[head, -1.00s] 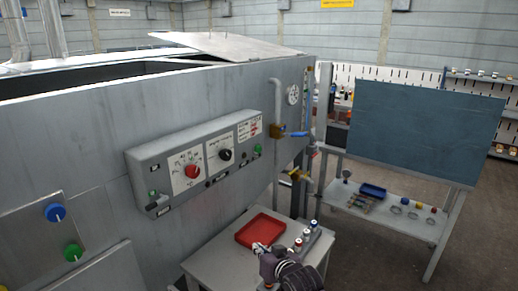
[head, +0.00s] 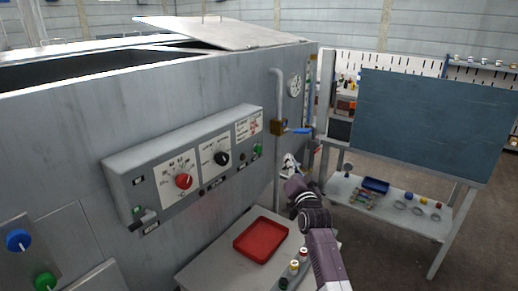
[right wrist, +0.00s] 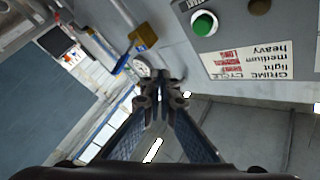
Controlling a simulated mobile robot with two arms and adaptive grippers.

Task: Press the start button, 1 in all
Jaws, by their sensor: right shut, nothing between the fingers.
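A green button (head: 257,149) sits at the right end of the grey control panel (head: 128,166). It also shows upside down at the top of the right wrist view (right wrist: 204,23), beside a printed label. My right gripper (head: 289,160) is raised to the right of the panel, in front of the pipe and valve area. Its fingers are shut and empty, and they show in the middle of the right wrist view (right wrist: 163,82). It is apart from the green button. My left gripper is in neither view.
A small table with a red tray (head: 261,240) stands below the panel. A vertical pipe with a brass, blue-handled valve (head: 279,127) rises right of the panel. A red dial (head: 184,181) and black dial (head: 222,158) are on the panel. A blue board (head: 430,120) stands at right.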

